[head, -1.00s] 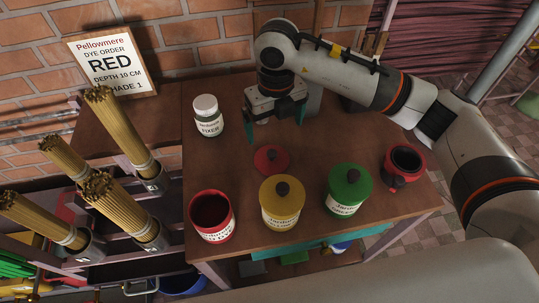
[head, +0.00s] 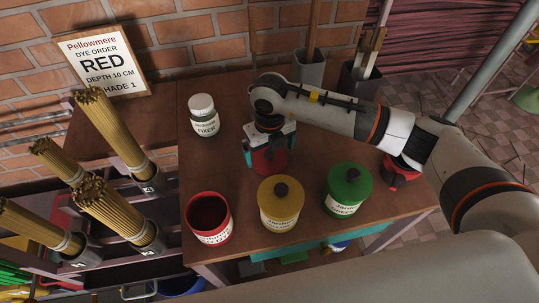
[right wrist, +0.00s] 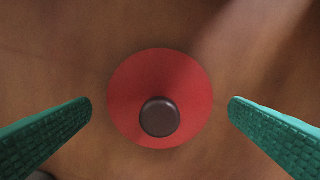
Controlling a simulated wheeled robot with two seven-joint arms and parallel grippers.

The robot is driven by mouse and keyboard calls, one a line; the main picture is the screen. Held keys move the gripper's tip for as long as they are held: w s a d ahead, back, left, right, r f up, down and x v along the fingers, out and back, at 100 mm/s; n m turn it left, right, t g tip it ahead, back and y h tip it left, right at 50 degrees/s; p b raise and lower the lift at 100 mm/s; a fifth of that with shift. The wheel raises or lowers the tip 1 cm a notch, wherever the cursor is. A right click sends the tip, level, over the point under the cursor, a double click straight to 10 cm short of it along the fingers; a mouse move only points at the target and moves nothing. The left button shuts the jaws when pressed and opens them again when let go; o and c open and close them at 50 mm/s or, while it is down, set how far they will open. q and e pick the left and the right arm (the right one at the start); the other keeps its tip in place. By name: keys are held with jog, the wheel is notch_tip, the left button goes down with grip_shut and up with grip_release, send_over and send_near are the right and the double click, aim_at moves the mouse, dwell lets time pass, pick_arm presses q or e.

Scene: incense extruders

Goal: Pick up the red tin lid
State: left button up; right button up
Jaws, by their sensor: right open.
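The red tin lid (right wrist: 160,80) lies flat on the wooden table, with a dark round knob (right wrist: 160,117) on top. In the head view the lid (head: 268,163) is partly hidden by my right gripper (head: 267,166), which is right over it. In the right wrist view my right gripper (right wrist: 160,112) is open, its green fingers on either side of the lid and apart from it. The open red tin (head: 208,217) stands at the table's front left. My left gripper is not in view.
A yellow lidded tin (head: 281,208) and a green lidded tin (head: 347,190) stand just in front of the lid. A white fixer jar (head: 203,116) stands at the back left. Bundles of sticks (head: 120,130) stand left of the table (head: 190,160).

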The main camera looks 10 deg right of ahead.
jog(key=shift+f, duration=0.8)
jog(key=c, duration=0.8)
jog(key=shift+r, duration=0.1)
